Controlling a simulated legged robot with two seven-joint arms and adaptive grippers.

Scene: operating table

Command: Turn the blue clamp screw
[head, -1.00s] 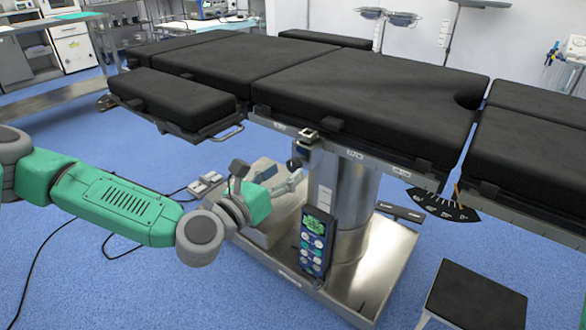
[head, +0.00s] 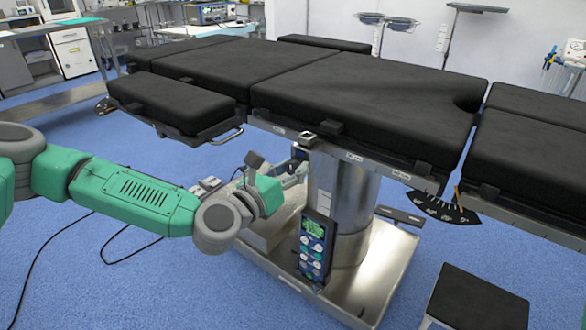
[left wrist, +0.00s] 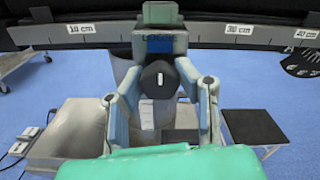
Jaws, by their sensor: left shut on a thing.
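The clamp (head: 307,138) sits on the table's side rail, below the middle cushion. In the left wrist view the clamp (left wrist: 160,14) stands upright at top centre, with a blue part (left wrist: 160,45) under it. Below that is the clamp screw's dark knob (left wrist: 160,82), with a pale mark on its face. My left gripper (head: 298,172) reaches the clamp from the left. In the left wrist view its grey-blue fingers (left wrist: 160,72) stand on both sides of the knob and are shut on it. In the head view the gripper hides most of the screw. My right gripper is not in view.
A hand control with buttons (head: 315,246) hangs by the metal column (head: 338,195), close to my left forearm. The metal base (head: 375,280) spreads below. A black stool (head: 478,297) stands at lower right. A dark angle scale (head: 440,207) hangs from the rail at right.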

